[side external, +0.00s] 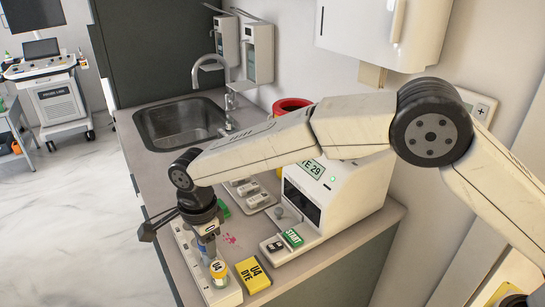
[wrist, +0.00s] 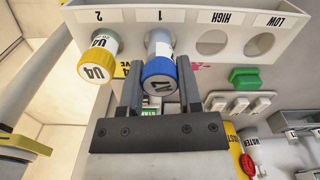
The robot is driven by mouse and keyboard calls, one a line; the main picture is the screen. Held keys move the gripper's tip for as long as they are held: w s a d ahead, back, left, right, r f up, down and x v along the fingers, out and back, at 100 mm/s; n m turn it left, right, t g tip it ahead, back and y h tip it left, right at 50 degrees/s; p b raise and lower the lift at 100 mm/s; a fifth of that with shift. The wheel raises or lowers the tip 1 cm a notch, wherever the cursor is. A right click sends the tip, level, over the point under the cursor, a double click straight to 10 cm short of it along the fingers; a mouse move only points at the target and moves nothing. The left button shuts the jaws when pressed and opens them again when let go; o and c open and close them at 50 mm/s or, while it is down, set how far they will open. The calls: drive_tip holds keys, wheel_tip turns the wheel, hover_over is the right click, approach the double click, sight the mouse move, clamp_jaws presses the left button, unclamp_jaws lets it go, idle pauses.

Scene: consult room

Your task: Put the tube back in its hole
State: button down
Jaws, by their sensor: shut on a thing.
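My gripper (wrist: 158,80) is shut on a blue-capped tube (wrist: 158,68), with one finger on each side of the cap. The tube's pale body runs to the white rack (wrist: 190,17) at the hole marked 1. I cannot tell how deep it sits in that hole. A yellow-capped tube (wrist: 97,62) marked U4 stands in the hole marked 2. The holes marked HIGH (wrist: 213,42) and LOW (wrist: 259,45) are empty.
A yellow U4 DYE box (side external: 252,275) lies right of the rack. A white analyser (side external: 345,205) with a green START key (side external: 292,238) stands further right. A tray of small white pieces (side external: 255,197) and a sink (side external: 180,124) are behind. The counter's front edge is close to the rack.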

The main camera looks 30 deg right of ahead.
drive_tip(key=shift+f, duration=0.45)
drive_tip(key=shift+c, duration=1)
unclamp_jaws()
drive_tip(key=shift+r, duration=0.1)
drive_tip(key=shift+r, duration=3.8)
drive_tip(key=shift+d, duration=0.1)
